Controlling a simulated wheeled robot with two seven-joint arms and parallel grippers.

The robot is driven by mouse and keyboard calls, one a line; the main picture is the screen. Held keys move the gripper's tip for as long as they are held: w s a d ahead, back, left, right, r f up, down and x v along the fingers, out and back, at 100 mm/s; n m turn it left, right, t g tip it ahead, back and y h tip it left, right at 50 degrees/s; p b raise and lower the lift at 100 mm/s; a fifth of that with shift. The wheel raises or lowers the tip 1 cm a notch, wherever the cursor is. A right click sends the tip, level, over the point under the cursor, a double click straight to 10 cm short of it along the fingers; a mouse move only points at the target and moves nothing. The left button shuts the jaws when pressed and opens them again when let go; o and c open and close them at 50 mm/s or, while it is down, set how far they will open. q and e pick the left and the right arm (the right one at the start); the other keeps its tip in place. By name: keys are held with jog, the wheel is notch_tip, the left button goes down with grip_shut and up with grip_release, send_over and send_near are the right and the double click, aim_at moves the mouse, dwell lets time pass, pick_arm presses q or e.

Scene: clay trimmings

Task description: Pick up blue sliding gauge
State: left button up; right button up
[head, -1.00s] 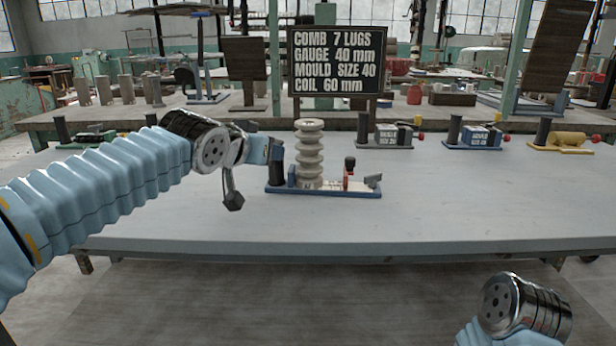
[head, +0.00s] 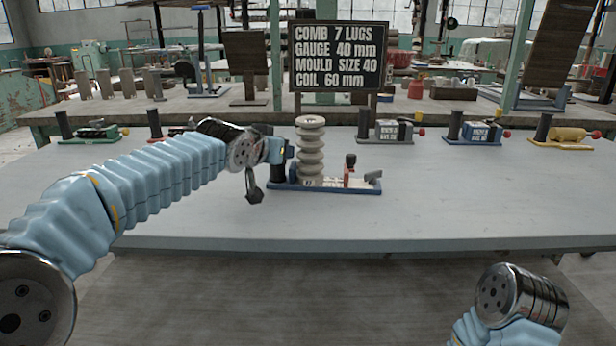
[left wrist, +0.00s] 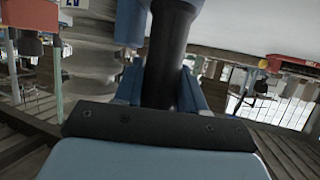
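The blue sliding gauge (head: 345,186) rests on the grey table, near the middle of the head view. It has a black upright post at its left end, a red slider and a small grey block at its right. A pale ribbed clay stack (head: 311,155) stands upright at the gauge, between post and slider. My left gripper (head: 280,152) is at the post. In the left wrist view, its blue fingers (left wrist: 160,92) press against both sides of the black post (left wrist: 168,60), shut on it. My right gripper is out of view; only its wrist shows at lower right.
Green (head: 95,132), grey (head: 390,135), blue-based (head: 475,135) and yellow (head: 568,137) gauges stand along the table's back. A red one (head: 178,131) is partly hidden behind my left arm. A dark sign (head: 337,56) stands behind. The table's front right is clear.

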pick_arm(q)
grip_shut()
jog(key=shift+r, duration=0.2)
jog(key=shift+r, duration=0.15)
jog(key=shift+r, duration=0.65)
jog(key=s+d+r, duration=0.2)
jog(key=s+r, duration=0.9)
jog(key=s, duration=0.2)
jog(key=shift+w+a+f+b, duration=0.3)
jog(key=shift+w+f+b, duration=0.2)
jog(key=shift+w+f, duration=1.35)
jog(key=shift+w+a+f+b, duration=0.3)
jog(key=shift+w+f+b, duration=0.15)
jog(key=shift+w+f, duration=1.4)
jog(key=shift+w+a+f+b, duration=0.3)
jog(key=shift+w+f+b, duration=0.2)
jog(key=shift+w+f, duration=1.35)
jog(key=shift+w+r, duration=0.1)
jog(key=shift+w, duration=0.15)
